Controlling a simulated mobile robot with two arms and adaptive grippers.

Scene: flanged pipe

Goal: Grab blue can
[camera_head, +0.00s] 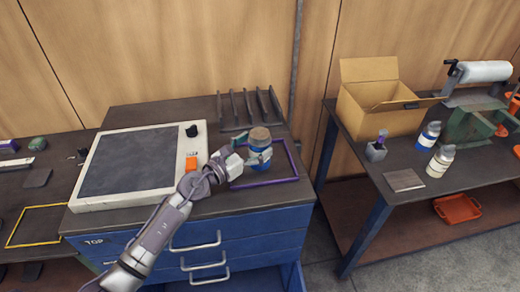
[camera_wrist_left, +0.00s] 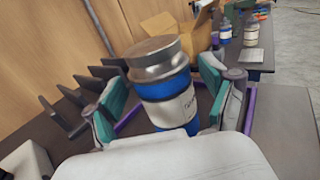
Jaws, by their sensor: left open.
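The blue can (camera_head: 260,138) stands on the dark top of the blue drawer cabinet, inside a purple frame (camera_head: 290,153). The can's base is hidden in the wrist view. My right gripper is not in view.
A white-framed panel (camera_head: 88,200) lies left of the can. A dark slotted rack (camera_head: 250,124) stands behind it. A gap of floor separates cabinet and table.

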